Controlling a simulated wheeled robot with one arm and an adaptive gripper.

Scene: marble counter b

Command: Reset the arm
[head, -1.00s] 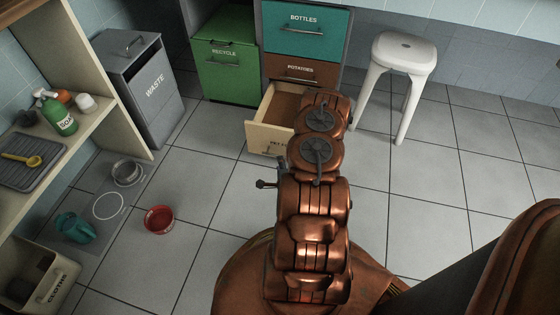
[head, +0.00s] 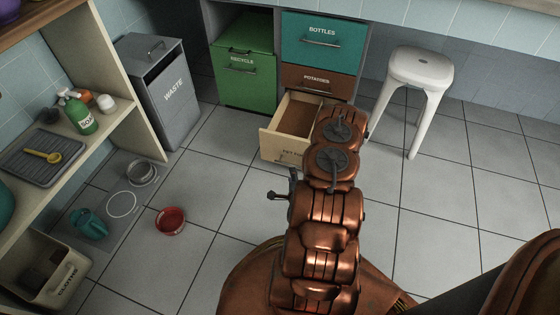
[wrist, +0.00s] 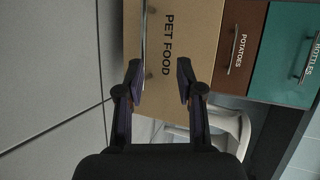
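My gripper (wrist: 158,82) is open and empty in the wrist view, its two dark fingers well apart. Behind the fingers is the front of the pale PET FOOD drawer (wrist: 185,60), turned sideways in this view, with a thin bar handle (wrist: 144,45) along its left part. I cannot tell how far the fingertips are from the drawer. In the head view my copper arm reaches away from me toward the same drawer (head: 284,146), which is pulled open and partly hidden by the arm. My gripper cannot be clearly made out there.
A grey WASTE bin (head: 160,90) and green RECYCLE drawer (head: 247,75) stand at the back left. A white stool (head: 420,70) is at right. A red bowl (head: 171,221) and teal jug (head: 88,224) are low on the left, near a CLOTHS bin (head: 70,285). Right floor is clear.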

